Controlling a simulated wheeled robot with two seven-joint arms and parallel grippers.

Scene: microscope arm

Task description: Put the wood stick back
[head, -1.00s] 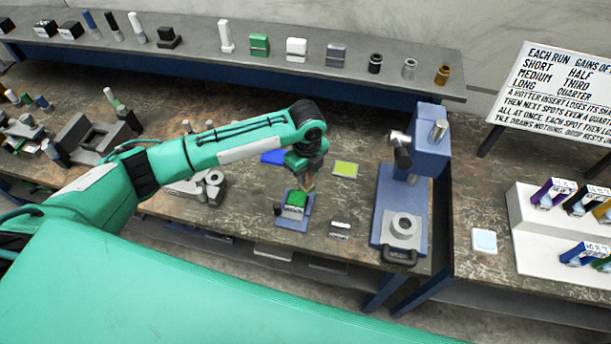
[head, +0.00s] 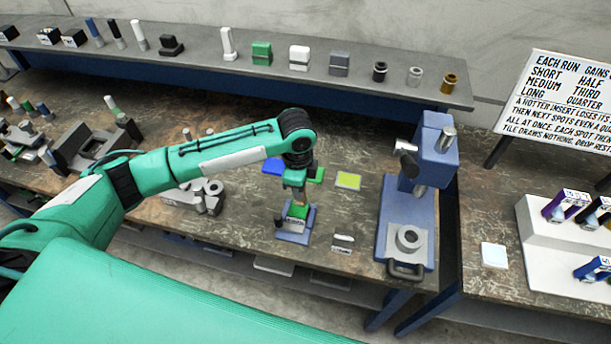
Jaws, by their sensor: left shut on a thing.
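My left gripper (head: 296,188) points down over the middle of the workbench, above a small blue stand (head: 292,236) that has a green block (head: 298,211) on it. It is shut on a small, thin tan piece, which looks like the wood stick (head: 297,197). The stick is mostly hidden by the fingers, and its lower end is close above the green block; I cannot tell whether they touch. My right gripper is not in view.
A blue press (head: 428,160) stands right of the stand. A yellow-green pad (head: 347,180), a blue pad (head: 272,167) and a small metal block (head: 343,243) lie nearby. Grey metal parts (head: 196,196) are to the left. A shelf (head: 200,50) with several parts runs behind.

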